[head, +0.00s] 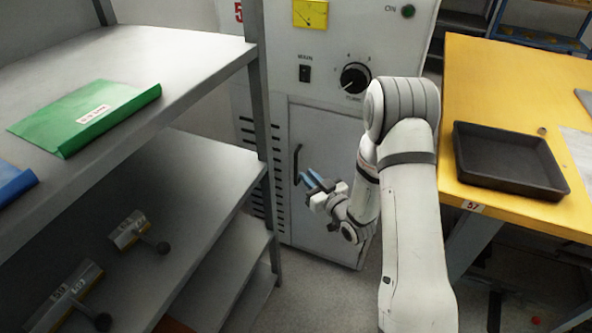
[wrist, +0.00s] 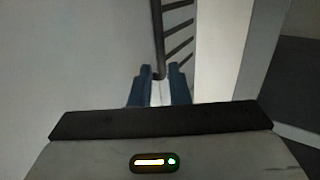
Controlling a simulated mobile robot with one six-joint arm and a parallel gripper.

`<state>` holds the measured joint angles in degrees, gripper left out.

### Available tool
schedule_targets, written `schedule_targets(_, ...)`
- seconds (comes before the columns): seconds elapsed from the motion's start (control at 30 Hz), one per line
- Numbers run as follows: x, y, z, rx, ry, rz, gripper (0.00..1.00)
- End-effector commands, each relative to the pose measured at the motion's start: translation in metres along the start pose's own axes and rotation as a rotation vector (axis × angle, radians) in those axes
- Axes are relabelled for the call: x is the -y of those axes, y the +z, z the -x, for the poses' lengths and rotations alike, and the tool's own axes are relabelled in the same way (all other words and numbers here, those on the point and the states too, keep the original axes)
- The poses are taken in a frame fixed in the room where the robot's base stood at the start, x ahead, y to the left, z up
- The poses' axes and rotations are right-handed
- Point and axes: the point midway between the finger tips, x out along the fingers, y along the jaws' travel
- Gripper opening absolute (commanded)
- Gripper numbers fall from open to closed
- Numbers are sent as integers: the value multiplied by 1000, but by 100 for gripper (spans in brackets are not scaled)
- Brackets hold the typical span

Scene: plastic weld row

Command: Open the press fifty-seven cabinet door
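The press cabinet (head: 272,80) is a pale grey unit behind the shelf; only a red "5" of its number shows, the rest hidden by the shelf post. Its lower door (head: 330,135) looks shut. A dark vertical bar handle (head: 297,160) is on the door's left side; it also shows in the wrist view (wrist: 158,40). My gripper (head: 309,179) is at the handle's lower end. In the wrist view its two blue fingers (wrist: 159,72) are apart, with the handle's lower end in line between them. I cannot tell whether they touch it.
A yellow table (head: 500,75) marked 57 with a black tray (head: 510,160) stands on the right. Dark slots (head: 247,150) line the cabinet beside the door. Some floor is clear below.

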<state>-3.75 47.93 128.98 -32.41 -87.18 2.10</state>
Motion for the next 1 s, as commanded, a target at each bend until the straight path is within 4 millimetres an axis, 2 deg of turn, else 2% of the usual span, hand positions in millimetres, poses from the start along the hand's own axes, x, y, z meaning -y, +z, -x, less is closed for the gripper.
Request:
schedule_targets(0.4, 2, 0, -60, -6, -4, 1, 16)
schedule_targets(0.5, 1, 0, -70, -6, -2, 0, 16)
schedule_targets(0.87, 1, -1, -76, -3, -1, 0, 16)
schedule_targets(1.0, 2, -1, -76, -3, -2, 0, 4)
